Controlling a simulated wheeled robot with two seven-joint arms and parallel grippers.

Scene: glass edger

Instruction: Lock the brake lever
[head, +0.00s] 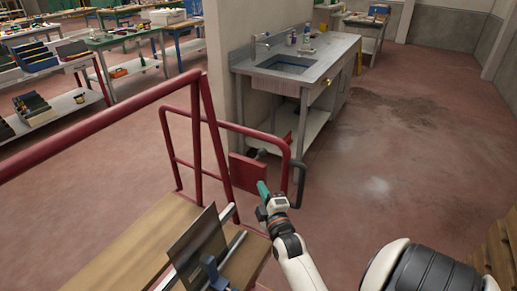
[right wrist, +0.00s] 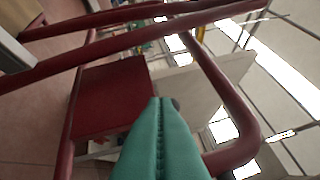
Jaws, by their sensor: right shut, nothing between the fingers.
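A red plate (head: 244,173) is fixed to the red tube frame (head: 222,128) at the end of a wooden-decked cart. A dark grey bent bar (head: 298,178) shows just right of the plate, and a small dark knob (head: 262,153) shows at its upper edge. I cannot tell which part is the brake lever or how it is set. My right gripper (head: 263,189), with teal fingers, is shut and empty, close in front of the plate's right edge. In the right wrist view, the closed fingertips (right wrist: 161,103) overlap the red plate (right wrist: 112,98), with a dark round end behind them. My left gripper is out of view.
A dark glass pane (head: 199,243) stands on the wooden deck (head: 125,248), with a blue clamp beside it. Red rails surround the gripper's work area. A sink bench (head: 300,65) stands behind. The floor to the right is open.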

